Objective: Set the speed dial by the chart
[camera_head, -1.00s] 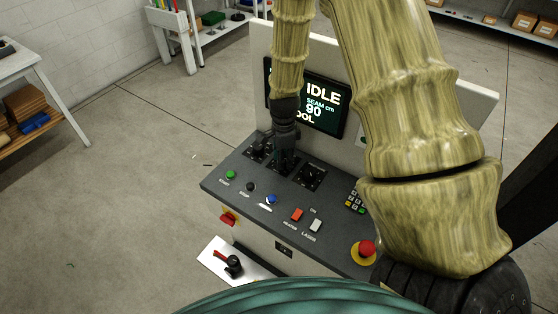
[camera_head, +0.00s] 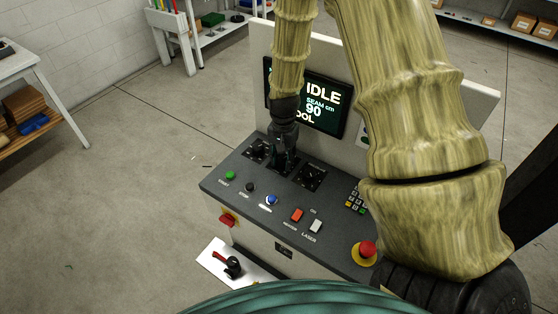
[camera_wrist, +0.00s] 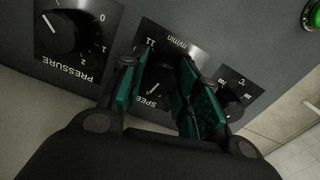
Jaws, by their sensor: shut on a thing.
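The speed dial (camera_wrist: 154,88) shows in the wrist view on a black plate marked SPEED and m/min, with an 11 by its scale. My gripper (camera_wrist: 166,72) is shut on the dial's knob, one teal finger on each side. The fingers hide most of the knob and scale, so I cannot read its setting. In the head view my gripper (camera_head: 283,158) comes down on the middle dial of the console (camera_head: 222,186). The screen (camera_head: 325,105) reads IDLE and SEAM cm 90, its left part hidden by my arm. No chart is readable.
The pressure dial (camera_wrist: 62,35) and a dial marked °C (camera_wrist: 232,95) flank the speed dial closely.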

